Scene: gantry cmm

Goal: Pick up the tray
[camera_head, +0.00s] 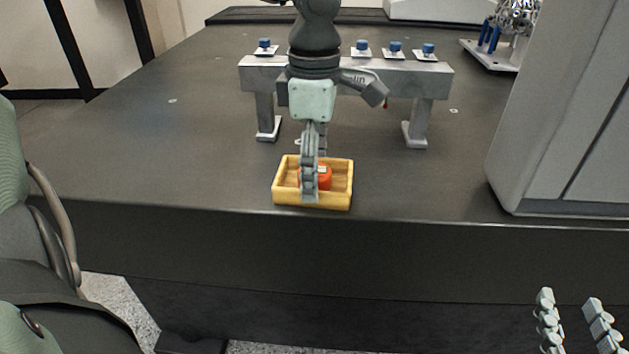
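The tray (342,200) is a small, shallow wooden box near the front edge of the dark table. A red object (325,180) sits inside it, partly hidden by a finger. My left gripper (313,175) points down over the tray. Its fingers line up one behind the other, the near one crossing the tray's front wall in the picture. The far finger is mostly hidden, so I cannot tell whether they press on the tray. My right gripper (574,310) shows only its two fingers in the bottom right corner, apart and empty, away from the tray.
A grey bridge-like stand (345,75) with several blue-topped pieces stands behind the tray. A large grey machine column (565,120) stands at the right. A metal fixture (500,40) is at the back right. The dark table (150,140) is clear left of the tray.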

